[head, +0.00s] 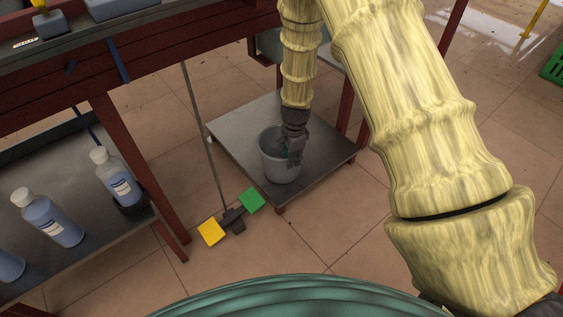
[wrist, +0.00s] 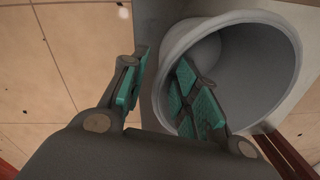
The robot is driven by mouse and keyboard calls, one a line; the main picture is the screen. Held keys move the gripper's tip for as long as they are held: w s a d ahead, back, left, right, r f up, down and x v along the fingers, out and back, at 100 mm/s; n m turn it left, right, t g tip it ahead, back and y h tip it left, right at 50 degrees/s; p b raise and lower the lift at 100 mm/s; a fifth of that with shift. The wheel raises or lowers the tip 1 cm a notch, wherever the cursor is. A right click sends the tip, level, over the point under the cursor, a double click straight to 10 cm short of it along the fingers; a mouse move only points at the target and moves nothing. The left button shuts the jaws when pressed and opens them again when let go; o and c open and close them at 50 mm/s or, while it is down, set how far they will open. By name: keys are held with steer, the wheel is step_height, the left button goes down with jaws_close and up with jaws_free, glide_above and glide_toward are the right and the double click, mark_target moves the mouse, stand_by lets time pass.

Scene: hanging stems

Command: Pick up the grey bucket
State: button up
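The grey bucket (head: 277,171) stands upright on a low metal platform (head: 330,152) in the head view. My gripper (head: 290,150) points down at its rim. In the wrist view, the bucket's open mouth (wrist: 268,52) fills the right side. My gripper (wrist: 161,62) is open there, with green-padded fingers on either side of the bucket's near wall. The right finger is inside the bucket and the left finger is outside. The left finger looks apart from the wall; whether the right one touches it I cannot tell.
A red-framed bench (head: 190,55) stands behind on the left. A lower shelf (head: 70,165) holds several blue bottles. A mop-like tool (head: 232,217) with yellow and green pads is on the floor before the platform. A red leg (head: 347,105) rises behind the platform.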

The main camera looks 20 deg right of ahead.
mark_target(290, 172)
steer(key=shift+w+d+f+b, duration=0.1)
steer(key=shift+w+f+b, duration=0.1)
steer(key=shift+f+b, duration=0.7)
steer(key=shift+w+a+f+b, duration=0.15)
steer(key=shift+f+b, duration=0.3)
steer(key=shift+f, duration=0.8)
steer(key=shift+w+d+f+b, duration=0.15)
steer(key=shift+w+f+b, duration=0.1)
steer(key=shift+f+b, duration=0.65)
steer(key=shift+f, duration=0.15)
jaws_close()
